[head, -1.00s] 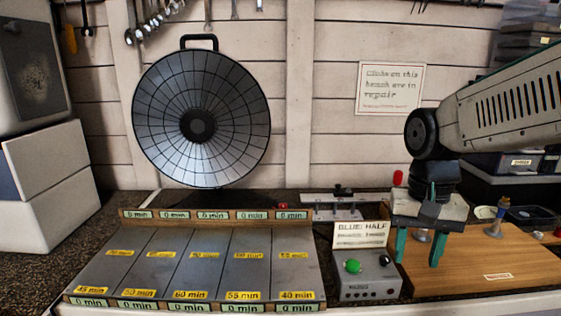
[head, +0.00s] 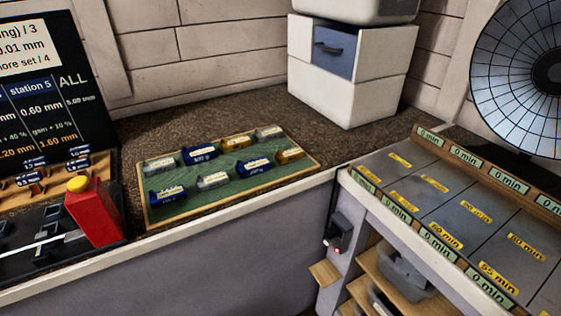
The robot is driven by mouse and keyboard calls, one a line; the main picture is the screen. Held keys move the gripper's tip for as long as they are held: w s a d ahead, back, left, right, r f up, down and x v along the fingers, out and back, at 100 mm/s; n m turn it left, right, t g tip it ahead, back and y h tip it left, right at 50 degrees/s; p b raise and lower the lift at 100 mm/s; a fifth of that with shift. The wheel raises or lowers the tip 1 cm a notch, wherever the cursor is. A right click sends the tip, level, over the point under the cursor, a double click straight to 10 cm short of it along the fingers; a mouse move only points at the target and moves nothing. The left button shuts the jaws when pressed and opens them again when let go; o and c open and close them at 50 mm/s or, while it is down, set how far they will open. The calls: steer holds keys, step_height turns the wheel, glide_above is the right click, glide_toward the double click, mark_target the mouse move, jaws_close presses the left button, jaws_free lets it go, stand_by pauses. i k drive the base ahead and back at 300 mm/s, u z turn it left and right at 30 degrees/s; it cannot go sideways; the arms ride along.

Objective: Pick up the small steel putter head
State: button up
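A green board (head: 231,196) with a wooden rim lies on the dark bench top. Several small labelled pieces rest on it in two rows, in blue, gold and grey. The grey, steel-coloured ones are at the back left (head: 160,165), the back right (head: 269,133) and in the front row (head: 213,180). Their labels are too small to read, and I cannot tell whether any of them is the small steel putter head. My gripper is out of view.
A red block with a yellow top (head: 93,212) stands left of the board, before a dark sign (head: 45,110). White boxes (head: 345,85) stand behind. A grey sloped panel with minute labels (head: 420,203) is at the right, above open shelves (head: 385,270).

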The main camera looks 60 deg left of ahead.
mark_target(212, 181)
steer(key=u, duration=0.05)
steer(key=k, duration=0.75)
steer(key=u, duration=1.9)
steer(key=i, duration=0.5)
steer(key=z, duration=0.35)
steer(key=k, duration=0.45)
steer(key=z, duration=0.55)
steer(key=i, duration=1.15)
steer(key=u, duration=0.8)
